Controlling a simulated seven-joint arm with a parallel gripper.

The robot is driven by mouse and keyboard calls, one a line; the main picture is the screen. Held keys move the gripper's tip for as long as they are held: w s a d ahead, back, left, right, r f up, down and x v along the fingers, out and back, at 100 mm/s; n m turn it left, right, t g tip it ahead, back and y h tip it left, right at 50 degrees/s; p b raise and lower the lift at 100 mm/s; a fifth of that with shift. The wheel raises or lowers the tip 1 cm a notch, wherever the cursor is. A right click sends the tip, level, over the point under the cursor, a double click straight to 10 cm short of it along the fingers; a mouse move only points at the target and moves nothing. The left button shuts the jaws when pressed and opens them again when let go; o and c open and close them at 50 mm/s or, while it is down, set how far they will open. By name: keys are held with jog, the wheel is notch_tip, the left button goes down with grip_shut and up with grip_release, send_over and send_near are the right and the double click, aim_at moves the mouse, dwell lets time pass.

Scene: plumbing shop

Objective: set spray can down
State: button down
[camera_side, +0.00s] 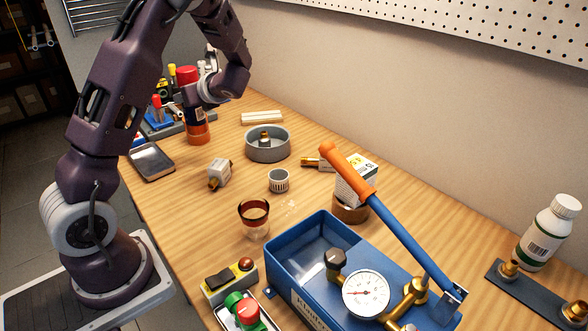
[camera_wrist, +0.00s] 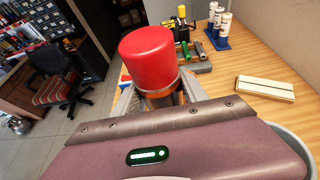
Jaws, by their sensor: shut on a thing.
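The spray can (camera_side: 198,130) has a red cap and an orange and dark body with a label. It stands upright at the far left part of the bench in the side view. My gripper (camera_side: 192,98) is shut around its upper body, below the cap. The can's base is at or very close to the wood; I cannot tell whether it touches. In the wrist view the red cap of the spray can (camera_wrist: 150,58) rises between the fingers of my gripper (camera_wrist: 160,97), and its lower body is hidden.
A grey round dish (camera_side: 268,150) with a brass fitting stands right of the can. A black tablet-like device (camera_side: 151,162) lies at the left edge. A tool rack (camera_wrist: 196,60) is behind, and a pale block (camera_wrist: 264,88) lies to the right. Bare wood lies between can and dish.

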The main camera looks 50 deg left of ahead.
aim_at(187, 68)
notch_tip(187, 68, up, 12)
jog(key=shift+w+f, duration=0.1)
jog(key=shift+f, duration=0.1)
jog(key=w+d+f+m+t+h, duration=0.1)
jog(key=w+d+m+t+h, duration=0.1)
jog(key=w+d+m+t, duration=0.6)
jog(key=w+d+m+t+h, duration=0.2)
jog(key=w+d, duration=0.2)
jog(key=w, duration=0.8)
jog(key=w+d+m+t+h, duration=0.2)
jog(key=w+d+m+h, duration=0.25)
jog(key=d, duration=0.65)
jog(key=w+d+m+t+h, duration=0.2)
jog(key=w+d+m+h, duration=0.25)
jog(key=d, duration=0.55)
jog(key=s+d+m+g+h, duration=0.3)
jog(key=d+m+h, duration=0.45)
jog(key=d, duration=0.95)
jog(key=s+d+m+g+h, duration=0.6)
jog(key=s+d+m+g, duration=0.15)
jog(key=s+d, duration=0.55)
notch_tip(187, 68, down, 20)
jog(key=shift+w+d+f, duration=0.15)
jog(key=shift+w+d, duration=0.2)
jog(key=shift+w, duration=0.05)
jog(key=shift+f, duration=0.1)
